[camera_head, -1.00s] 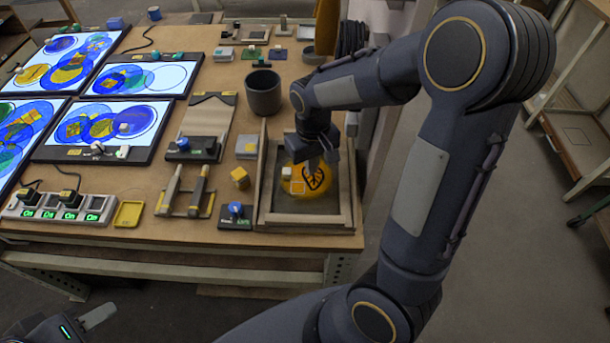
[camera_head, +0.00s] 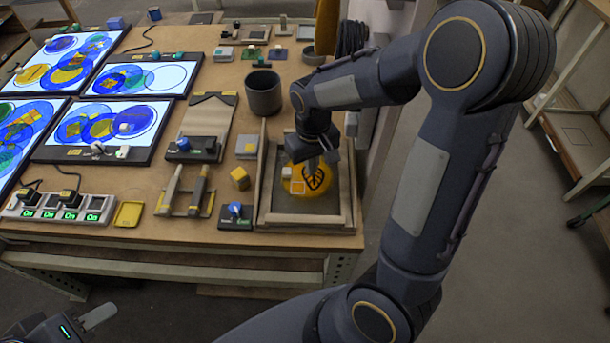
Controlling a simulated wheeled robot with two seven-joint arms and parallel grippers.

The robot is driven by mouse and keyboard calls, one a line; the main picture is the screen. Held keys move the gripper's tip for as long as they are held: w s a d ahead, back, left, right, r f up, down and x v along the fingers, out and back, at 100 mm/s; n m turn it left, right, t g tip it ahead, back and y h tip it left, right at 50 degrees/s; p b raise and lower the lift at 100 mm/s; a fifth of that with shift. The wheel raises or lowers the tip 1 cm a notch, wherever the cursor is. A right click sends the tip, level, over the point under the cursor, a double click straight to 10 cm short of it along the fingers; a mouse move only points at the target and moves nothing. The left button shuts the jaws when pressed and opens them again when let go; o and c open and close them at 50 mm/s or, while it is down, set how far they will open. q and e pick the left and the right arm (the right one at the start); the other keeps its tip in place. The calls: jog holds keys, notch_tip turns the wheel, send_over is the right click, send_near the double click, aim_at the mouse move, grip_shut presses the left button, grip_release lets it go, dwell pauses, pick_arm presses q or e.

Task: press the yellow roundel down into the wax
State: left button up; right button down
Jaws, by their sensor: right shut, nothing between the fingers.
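The yellow roundel (camera_head: 296,187) is a round disc with a dark painted mark. It lies in the dark wax tray (camera_head: 306,219) at the table's near right. My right gripper (camera_head: 312,177) is directly over the roundel, pointing down, its fingertips at or just above its surface. It is shut with nothing in it. I cannot tell whether the tips touch the roundel. The gripper and wrist hide the roundel's far side. My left gripper (camera_head: 98,316) shows only partly at the bottom left, below the table edge, and its jaw opening cannot be made out.
Two tools (camera_head: 184,190) lie on a rack further left. A dark cup (camera_head: 263,93) stands behind the tray. Lit panels with coloured discs (camera_head: 140,77) fill the left side.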

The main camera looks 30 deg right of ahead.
jog(key=shift+f+b, duration=0.7)
jog(key=shift+f, duration=0.15)
dwell(0.5)
dwell(0.6)
notch_tip(320, 180, up, 7)
jog(key=p, duration=0.6)
dwell(0.5)
jog(key=s+a+r+t+y, duration=0.2)
jog(key=s+r, duration=0.3)
jog(key=s, duration=0.3)
jog(key=s+a+r+m+t+y, duration=0.1)
jog(key=s+a+r+t, duration=0.2)
jog(key=s, duration=0.5)
jog(key=shift+a+r+t+y, duration=0.15)
jog(key=shift+r+t+y, duration=0.2)
jog(key=shift+r, duration=0.55)
jog(key=c, duration=2.1)
grip_release()
jog(key=shift+c, duration=0.2)
